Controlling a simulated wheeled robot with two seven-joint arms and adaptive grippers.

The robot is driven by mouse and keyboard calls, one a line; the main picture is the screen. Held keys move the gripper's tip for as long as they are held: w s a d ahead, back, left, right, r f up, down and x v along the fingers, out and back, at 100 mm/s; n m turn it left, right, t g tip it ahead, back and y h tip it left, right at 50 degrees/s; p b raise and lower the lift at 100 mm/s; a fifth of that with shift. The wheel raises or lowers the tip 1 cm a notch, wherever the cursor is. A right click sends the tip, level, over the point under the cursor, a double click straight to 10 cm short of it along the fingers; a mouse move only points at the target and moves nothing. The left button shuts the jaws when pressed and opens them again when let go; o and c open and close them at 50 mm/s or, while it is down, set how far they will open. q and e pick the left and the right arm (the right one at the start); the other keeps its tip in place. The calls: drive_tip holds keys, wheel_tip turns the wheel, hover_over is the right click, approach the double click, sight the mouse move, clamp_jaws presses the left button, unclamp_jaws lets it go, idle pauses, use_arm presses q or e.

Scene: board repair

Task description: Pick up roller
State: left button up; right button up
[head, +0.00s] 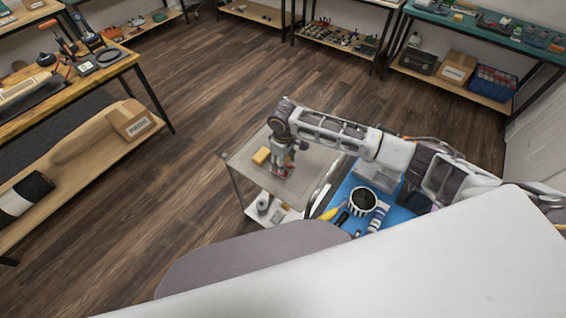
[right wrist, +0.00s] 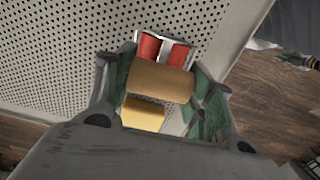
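The roller shows in the right wrist view as a tan cylinder (right wrist: 160,82) with two red parts (right wrist: 163,51) beyond it and pale metal around them. In the head view a bit of red (head: 281,171) shows under my right gripper (head: 284,165), low over the perforated tray top. In the right wrist view the green-padded fingers of my right gripper (right wrist: 163,88) stand on both sides of the tan cylinder, very close to its ends. Whether they press on it I cannot tell. My left gripper is not in view.
A yellow block (head: 261,156) lies on the perforated cart top (head: 310,184) just beside the right gripper. A blue surface (head: 397,216) to the right holds a black-and-white cup (head: 363,200) and tools. Wooden floor surrounds the cart; benches and shelves stand farther off.

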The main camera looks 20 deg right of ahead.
drive_tip(key=c, duration=0.5)
drive_tip(key=shift+r, duration=0.1)
drive_tip(key=shift+r, duration=4.95)
drive_tip(key=o, duration=0.6)
drive_tip(key=c, duration=0.4)
drive_tip(key=shift+m, duration=0.4)
